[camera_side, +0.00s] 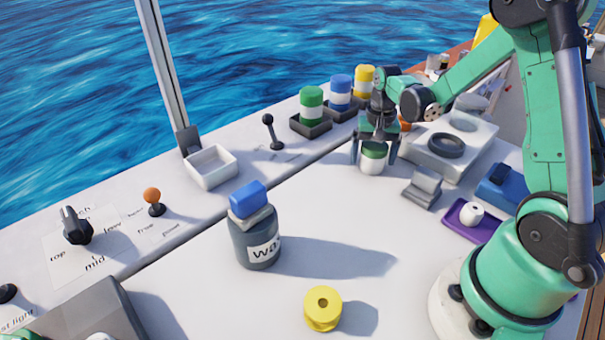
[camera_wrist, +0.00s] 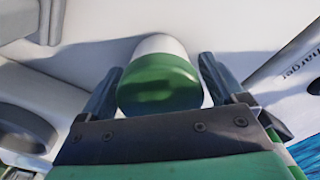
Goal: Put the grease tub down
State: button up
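The grease tub (camera_side: 373,160) is a small white tub with a green lid. It appears to stand upright on the white deck top, beside the grey block with the round recess. My gripper (camera_side: 375,158) points down over it, one finger on each side. In the wrist view the tub (camera_wrist: 160,84) lies between the two fingers of my gripper (camera_wrist: 161,72), lid toward the camera. The fingers look slightly apart from the tub's sides, with only narrow gaps. The tub's base is partly hidden in the wrist view.
The grey block (camera_side: 477,152) with a black ring (camera_side: 446,145) is close on the right. A small grey stand (camera_side: 424,188) is in front. Green (camera_side: 311,104), blue (camera_side: 340,92) and yellow (camera_side: 365,80) containers stand behind. A blue-capped bottle (camera_side: 254,241) and yellow spool (camera_side: 323,309) are nearer the camera.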

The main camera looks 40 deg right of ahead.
jog(key=c, duration=1.2)
